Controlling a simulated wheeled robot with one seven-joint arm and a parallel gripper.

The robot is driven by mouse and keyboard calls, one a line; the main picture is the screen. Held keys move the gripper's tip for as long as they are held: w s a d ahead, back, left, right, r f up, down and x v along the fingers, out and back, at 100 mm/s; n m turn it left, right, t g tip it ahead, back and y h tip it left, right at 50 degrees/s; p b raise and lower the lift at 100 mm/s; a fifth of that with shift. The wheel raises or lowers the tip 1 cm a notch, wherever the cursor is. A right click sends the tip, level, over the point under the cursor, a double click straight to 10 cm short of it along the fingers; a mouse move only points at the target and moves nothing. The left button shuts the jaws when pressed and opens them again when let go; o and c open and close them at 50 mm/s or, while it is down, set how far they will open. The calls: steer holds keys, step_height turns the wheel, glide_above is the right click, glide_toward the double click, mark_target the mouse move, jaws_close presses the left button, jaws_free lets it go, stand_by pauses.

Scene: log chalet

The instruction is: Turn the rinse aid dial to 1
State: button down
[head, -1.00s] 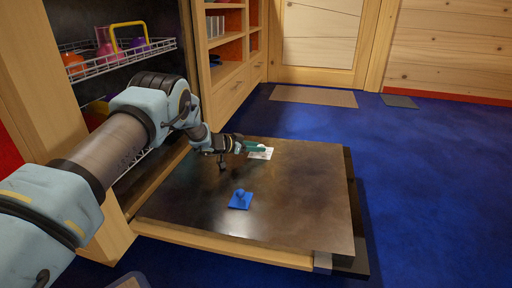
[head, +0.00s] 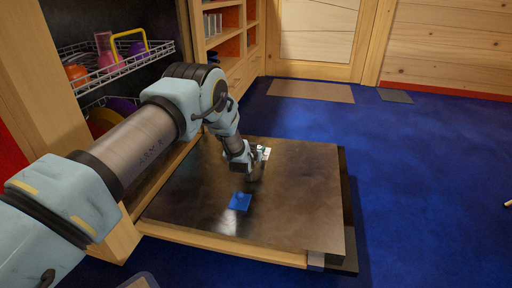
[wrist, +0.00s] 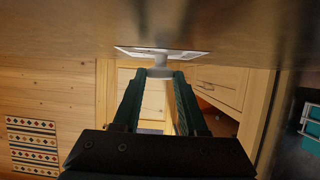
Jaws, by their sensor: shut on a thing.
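The dishwasher door (head: 300,205) lies folded down flat. On its inner face is a white plate (head: 264,152) with a grey round dial; my gripper partly covers it in the head view. The wrist view shows the plate (wrist: 135,51) edge-on and the dial (wrist: 160,72) standing out from it. My gripper (wrist: 160,84) has its green fingers closed around the dial's sides. In the head view my gripper (head: 255,172) is low over the door. The dial's setting and marks cannot be read.
A wire rack (head: 116,68) with coloured dishes is inside the dishwasher. Wooden shelves (head: 228,38) stand behind.

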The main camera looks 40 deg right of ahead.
steer(key=shift+s+d+n+t+y, duration=0.1)
steer(key=shift+n+t+y, duration=0.45)
steer(key=shift+n+t, duration=0.15)
steer(key=shift+s+d+n+t+y, duration=0.1)
steer(key=shift+n+t+y, duration=0.5)
steer(key=shift+n, duration=0.2)
steer(key=shift+t+y, duration=0.25)
steer(key=shift+t, duration=0.05)
steer(key=shift+c, duration=2.3)
jaws_free()
step_height(320, 180, up, 4)
steer(key=p, duration=0.5)
glide_above(260, 170)
steer(key=shift+a+r, duration=0.1)
steer(key=shift+r, duration=0.1)
steer(key=shift+s+a, duration=0.2)
steer(key=shift+s, duration=0.1)
